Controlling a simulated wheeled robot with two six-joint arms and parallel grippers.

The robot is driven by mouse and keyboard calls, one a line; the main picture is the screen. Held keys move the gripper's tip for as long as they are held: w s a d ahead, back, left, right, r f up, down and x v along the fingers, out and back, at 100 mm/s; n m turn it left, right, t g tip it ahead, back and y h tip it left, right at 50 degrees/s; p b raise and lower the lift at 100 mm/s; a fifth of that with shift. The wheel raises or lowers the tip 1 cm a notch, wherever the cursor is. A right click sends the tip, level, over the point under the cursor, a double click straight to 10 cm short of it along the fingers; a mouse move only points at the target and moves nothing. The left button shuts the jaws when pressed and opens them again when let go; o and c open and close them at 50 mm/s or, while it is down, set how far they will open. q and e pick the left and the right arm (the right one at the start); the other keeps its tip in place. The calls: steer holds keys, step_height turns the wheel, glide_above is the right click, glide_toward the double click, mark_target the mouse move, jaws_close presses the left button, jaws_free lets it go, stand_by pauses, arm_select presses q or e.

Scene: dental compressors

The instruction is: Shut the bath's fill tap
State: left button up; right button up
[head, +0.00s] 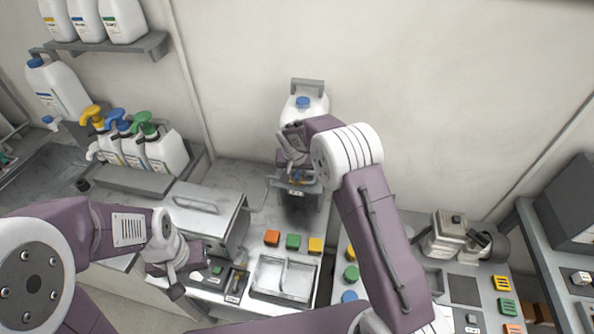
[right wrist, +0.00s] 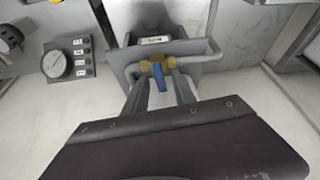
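The fill tap is a brass-coloured valve with a blue lever (right wrist: 158,76) on a grey pipe, in the middle of the right wrist view. The lever points toward the camera, down the picture. My right gripper (right wrist: 156,88) has its two grey fingers apart, one on each side of the lever; I cannot tell whether either touches it. In the head view the tap (head: 297,178) is partly hidden under my right arm. A lidded grey metal box (head: 207,205), perhaps the bath, stands left of it. My left gripper (head: 180,284) is low at the left; its fingers are unclear.
A white jug with a blue cap (head: 303,103) stands behind the tap. A divided metal tray (head: 284,278) and coloured blocks (head: 293,241) lie in front. Pump bottles (head: 166,150) stand at the left. A pressure gauge (right wrist: 57,64) is left of the tap.

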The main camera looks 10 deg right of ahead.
jaws_close()
steer(key=shift+w+f+m+b, duration=0.1)
steer(key=shift+f+m+b, duration=0.2)
steer(key=shift+b, duration=0.4)
steer(key=shift+m+h+b, duration=0.3)
steer(key=shift+b, duration=0.05)
steer(key=shift+r, duration=0.35)
steer(key=shift+o, duration=1.3)
jaws_free()
steer(key=b+v, duration=0.2)
steer(key=v, duration=0.7)
